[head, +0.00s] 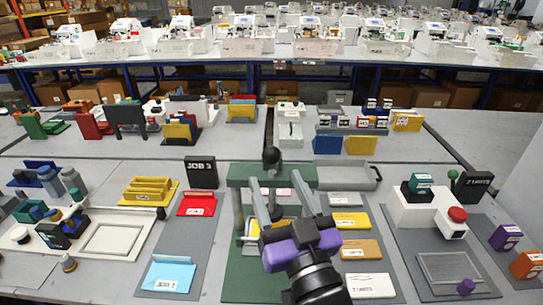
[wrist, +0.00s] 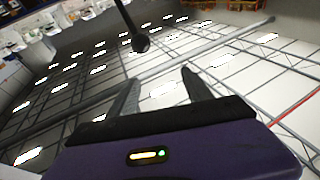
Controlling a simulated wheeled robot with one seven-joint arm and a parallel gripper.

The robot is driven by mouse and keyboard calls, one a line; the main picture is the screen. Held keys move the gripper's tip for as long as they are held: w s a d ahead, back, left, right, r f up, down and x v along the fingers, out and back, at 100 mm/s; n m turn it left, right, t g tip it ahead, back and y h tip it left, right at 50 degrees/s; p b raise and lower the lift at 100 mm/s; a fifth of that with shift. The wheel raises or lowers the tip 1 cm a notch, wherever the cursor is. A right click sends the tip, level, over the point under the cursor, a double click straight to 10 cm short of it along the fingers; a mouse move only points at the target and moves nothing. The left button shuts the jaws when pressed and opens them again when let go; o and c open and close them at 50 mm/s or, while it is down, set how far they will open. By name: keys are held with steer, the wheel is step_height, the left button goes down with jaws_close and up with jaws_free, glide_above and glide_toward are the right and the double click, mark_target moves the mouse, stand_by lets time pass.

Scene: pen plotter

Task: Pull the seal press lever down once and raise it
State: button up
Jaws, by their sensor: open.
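The green seal press (head: 240,182) stands in the middle of the bench in the head view. A black ball knob (head: 271,156) shows above its crossbar, apparently the end of the press lever. In the wrist view the black knob (wrist: 140,43) sits on a thin dark rod, beyond the fingertips and left of centre. My gripper (head: 279,186) is open in front of the press, with its grey fingers spread and tilted upward. It also shows in the wrist view (wrist: 160,75), with nothing between the fingers. My gripper and wrist hide the lower middle of the press.
Several coloured labelled blocks, including a yellow one (head: 351,221), lie right of the press. A red tray (head: 196,204) and a blue tray (head: 169,276) lie left. A white device with a red button (head: 457,214) stands further right. The wrist view looks up at the ceiling.

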mark_target(273, 161)
steer(key=w+m+h, duration=0.1)
steer(key=w+f+m+g+h, duration=0.1)
steer(key=w, duration=0.1)
steer(key=w+f+m+g+h, duration=0.1)
steer(key=w, duration=0.1)
steer(key=shift+w+d, duration=0.25)
steer(key=shift+d, duration=0.1)
steer(key=w, duration=0.2)
steer(key=w+p, duration=0.1)
steer(key=w, duration=0.4)
steer(key=shift+w+a+p, duration=0.25)
steer(key=shift+a+p, duration=0.05)
steer(key=shift+p, duration=0.05)
jaws_close()
